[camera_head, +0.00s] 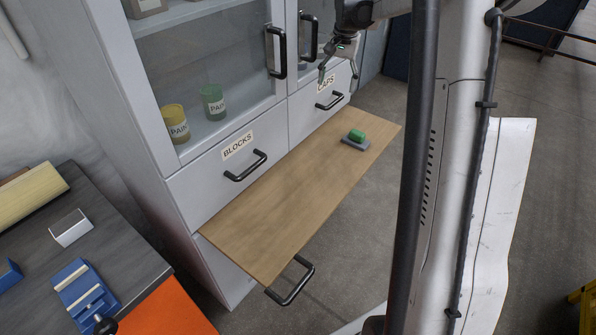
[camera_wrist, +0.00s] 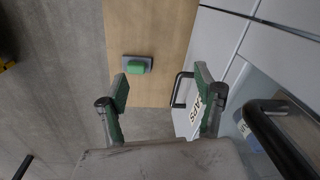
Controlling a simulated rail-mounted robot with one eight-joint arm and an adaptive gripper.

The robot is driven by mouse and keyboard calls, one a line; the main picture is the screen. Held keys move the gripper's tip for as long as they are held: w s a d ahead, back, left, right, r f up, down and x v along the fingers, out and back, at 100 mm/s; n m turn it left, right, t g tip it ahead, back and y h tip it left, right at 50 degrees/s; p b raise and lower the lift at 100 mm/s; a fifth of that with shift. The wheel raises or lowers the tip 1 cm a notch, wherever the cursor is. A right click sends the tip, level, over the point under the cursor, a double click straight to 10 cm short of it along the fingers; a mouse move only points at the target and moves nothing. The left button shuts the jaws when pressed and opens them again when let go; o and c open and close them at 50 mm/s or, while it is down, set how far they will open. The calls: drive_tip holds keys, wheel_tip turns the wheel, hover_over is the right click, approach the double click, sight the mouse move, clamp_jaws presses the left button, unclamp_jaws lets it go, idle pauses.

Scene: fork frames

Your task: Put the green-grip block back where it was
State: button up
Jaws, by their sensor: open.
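The green-grip block (camera_head: 356,136), a grey base with a green top, lies on the pulled-out wooden board (camera_head: 260,205) towards its far right end. It also shows in the wrist view (camera_wrist: 137,67), ahead of my left finger and apart from it. My gripper (camera_head: 324,78) is open and empty, in front of the cabinet by the CAPS drawer (camera_head: 312,104). In the wrist view, my gripper (camera_wrist: 163,82) has its fingers spread, with the black CAPS handle (camera_wrist: 180,90) showing between them. The BLOCKS drawer (camera_head: 222,165) is shut; its inside is hidden.
A black handle (camera_head: 291,282) sits below the board's near end. Behind the cabinet glass stand a yellow pot (camera_head: 175,124) and a green pot (camera_head: 213,103). A dark bench (camera_head: 130,235) with a blue vice (camera_head: 85,290) is at left. Most of the board is bare.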

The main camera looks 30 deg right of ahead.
drive_tip(key=s+a+r+n+t, duration=0.15)
drive_tip(key=s+a+r, duration=0.25)
drive_tip(key=s+a, duration=0.4)
drive_tip(key=s+a+r+n+t, duration=0.1)
drive_tip(key=s+a+r+n, duration=0.3)
drive_tip(key=a, duration=0.6)
drive_tip(key=s+a+f+n+t, duration=0.2)
drive_tip(key=s+a, duration=0.3)
drive_tip(key=s, duration=0.4)
drive_tip(key=s+a+f+n+t, duration=0.1)
drive_tip(key=s+a+f+n, duration=0.1)
drive_tip(key=s+a, duration=0.4)
drive_tip(key=s+f, duration=0.1)
drive_tip(key=s, duration=0.3)
drive_tip(key=shift+a+f+t, duration=0.15)
drive_tip(key=shift+a+t, duration=0.1)
drive_tip(key=shift+t, duration=0.1)
